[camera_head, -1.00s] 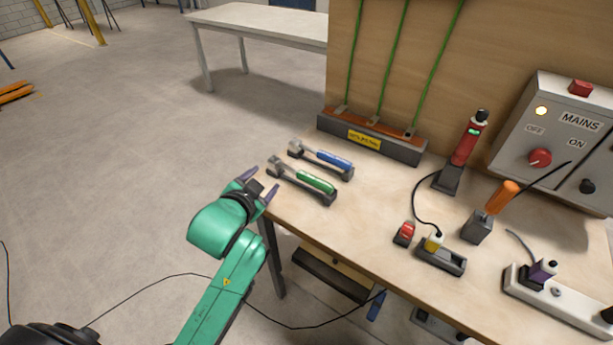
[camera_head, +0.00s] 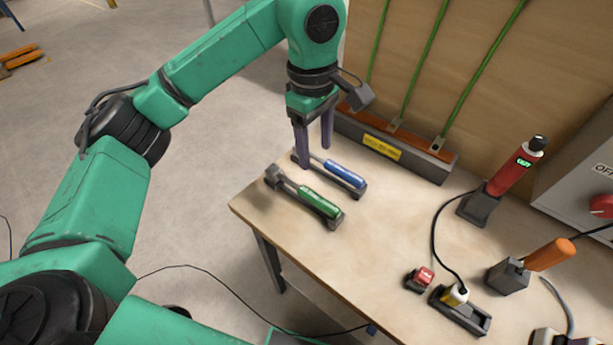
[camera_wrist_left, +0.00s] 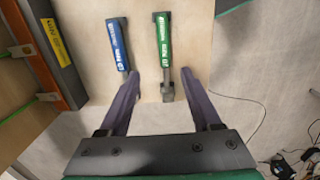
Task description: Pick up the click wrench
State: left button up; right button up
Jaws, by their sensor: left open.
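Two wrenches lie side by side in dark holders on the workbench: one with a green handle (camera_head: 319,202) and one with a blue handle (camera_head: 345,173). Which is the click wrench I cannot tell; the handle lettering is too small to read. My left gripper (camera_head: 316,156) is open and empty, fingers pointing down over the head end of the blue-handled wrench, hiding part of it. In the left wrist view, the green-handled wrench (camera_wrist_left: 163,45) and blue-handled wrench (camera_wrist_left: 117,45) lie beyond the open fingers (camera_wrist_left: 158,78), the green one's head showing between them. My right gripper is out of view.
A rack (camera_head: 400,153) with a yellow label and green rods stands behind the wrenches. A red tool with a lit display (camera_head: 515,165), an orange-handled tool (camera_head: 549,254) and a red button (camera_head: 420,278) are to the right. The bench top (camera_head: 385,225) is clear in between.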

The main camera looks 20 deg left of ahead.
aim_at(309, 192)
pick_arm(q)
jog(key=shift+y, duration=0.3)
jog(key=f+p, duration=0.1)
jog(key=f, duration=0.3)
jog(key=f+p, duration=0.2)
jog(key=f, duration=0.3)
jog(key=a+f+p, duration=0.1)
jog(key=f+p, duration=0.1)
jog(key=f, duration=0.2)
jog(key=shift+s+f, duration=0.2)
jog(key=shift+f, duration=0.3)
jog(key=shift+w, duration=0.1)
grip_shut()
